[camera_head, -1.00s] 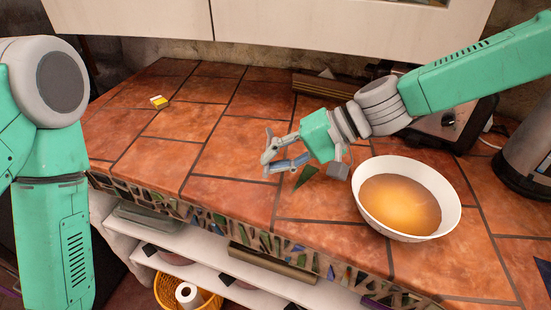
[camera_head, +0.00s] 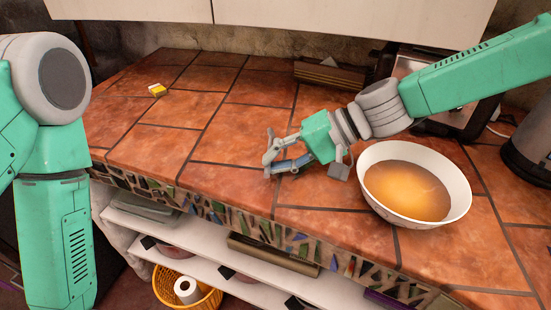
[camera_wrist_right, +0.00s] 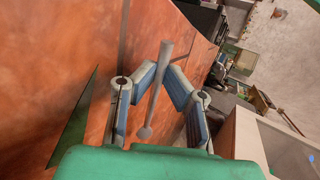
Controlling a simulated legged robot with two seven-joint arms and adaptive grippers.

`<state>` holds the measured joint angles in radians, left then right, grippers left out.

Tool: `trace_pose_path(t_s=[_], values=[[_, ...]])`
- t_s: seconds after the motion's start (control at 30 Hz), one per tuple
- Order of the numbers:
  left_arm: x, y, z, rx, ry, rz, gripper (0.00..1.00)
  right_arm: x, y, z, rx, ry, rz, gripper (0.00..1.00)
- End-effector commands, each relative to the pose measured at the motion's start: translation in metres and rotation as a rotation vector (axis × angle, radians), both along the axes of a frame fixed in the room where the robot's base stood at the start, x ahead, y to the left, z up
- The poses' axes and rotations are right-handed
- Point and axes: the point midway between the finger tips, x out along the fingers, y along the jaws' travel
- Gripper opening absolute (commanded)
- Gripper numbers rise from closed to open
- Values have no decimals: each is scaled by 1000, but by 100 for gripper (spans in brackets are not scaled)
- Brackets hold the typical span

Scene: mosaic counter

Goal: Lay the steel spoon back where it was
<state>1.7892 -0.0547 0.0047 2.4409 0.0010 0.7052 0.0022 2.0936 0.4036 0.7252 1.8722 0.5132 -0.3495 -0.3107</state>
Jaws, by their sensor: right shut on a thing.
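My right gripper (camera_head: 268,158) hangs just over the tiled counter, near its front edge and left of the bowl. In the right wrist view its blue-padded fingers (camera_wrist_right: 164,76) are shut on a thin grey rod-like thing, the steel spoon (camera_wrist_right: 156,95). It runs between the fingers, with one rounded end toward the palm and the other past the fingertips. In the head view the spoon is hard to tell from the grey fingers. My left arm shows at the left edge, but its gripper is out of view.
A white bowl (camera_head: 456,190) of amber liquid stands right of the right gripper, close to its wrist. A small yellow-and-white box (camera_head: 157,90) lies at the far left of the counter (camera_head: 150,150). A dark green triangle (camera_wrist_right: 75,125) shows on the counter.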

Motion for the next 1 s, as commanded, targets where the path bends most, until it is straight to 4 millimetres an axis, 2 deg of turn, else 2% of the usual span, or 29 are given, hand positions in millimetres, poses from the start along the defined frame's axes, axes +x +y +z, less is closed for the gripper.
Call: trace_pose_path(t_s=[0.67,0.7,0.73,0.77,1.0], values=[[0,0,-9,0,0,0,0,0,0,-14,0,-1,-1,0],[0,0,-9,0,0,0,0,0,0,-14,0,-1,-1,19],[0,0,-9,0,0,0,0,0,0,-13,0,-1,-1,29],[0,0,-9,0,0,0,0,0,0,-13,0,-1,-1,32],[0,0,-8,0,0,0,0,0,-1,-15,-1,1,0,32]])
